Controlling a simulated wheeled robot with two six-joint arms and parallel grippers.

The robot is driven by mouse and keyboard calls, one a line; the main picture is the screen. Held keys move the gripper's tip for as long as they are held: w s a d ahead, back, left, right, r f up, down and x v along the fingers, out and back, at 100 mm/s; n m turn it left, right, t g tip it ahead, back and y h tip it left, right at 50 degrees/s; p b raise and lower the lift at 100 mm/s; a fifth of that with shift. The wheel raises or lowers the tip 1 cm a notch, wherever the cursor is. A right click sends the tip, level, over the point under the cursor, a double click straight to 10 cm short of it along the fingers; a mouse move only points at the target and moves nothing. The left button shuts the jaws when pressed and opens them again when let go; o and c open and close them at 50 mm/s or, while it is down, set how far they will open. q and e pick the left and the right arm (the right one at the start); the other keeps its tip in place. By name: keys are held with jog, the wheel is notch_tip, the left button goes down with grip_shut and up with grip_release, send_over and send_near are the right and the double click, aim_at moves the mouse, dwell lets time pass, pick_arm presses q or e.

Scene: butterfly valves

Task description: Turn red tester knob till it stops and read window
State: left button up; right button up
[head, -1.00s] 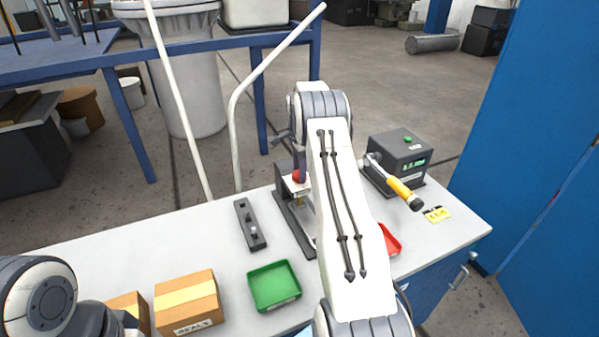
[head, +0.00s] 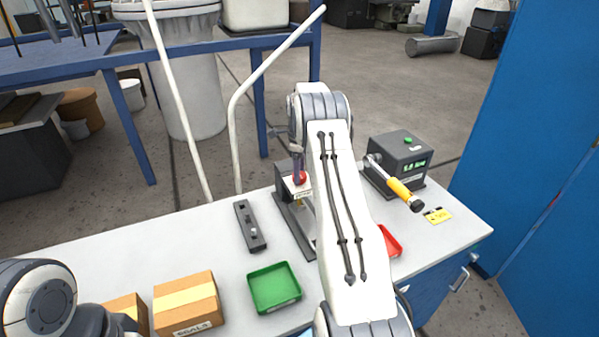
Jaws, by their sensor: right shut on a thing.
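The red knob (head: 300,179) sits on top of a dark stand with a pale plate (head: 304,191), left of my right forearm. My right gripper (head: 298,172) points down onto the knob and is shut on it; my arm hides part of the stand. A dark grey box (head: 388,147) with a green button stands to the right. Its lit green display window (head: 413,165) shows digits too small to read surely. My left arm shows at the bottom left, but its gripper is not in view.
A yellow-handled tool (head: 398,187) sticks out in front of the grey box, near a yellow tag (head: 437,215). A blue cabinet stands right.

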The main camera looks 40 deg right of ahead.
jog(key=shift+d+r, duration=0.1)
dwell(0.3)
jog(key=o, duration=1.4)
jog(key=shift+c, duration=0.2)
jog(key=shift+r, duration=0.15)
notch_tip(320, 180, up, 10)
jog(key=b, duration=0.2)
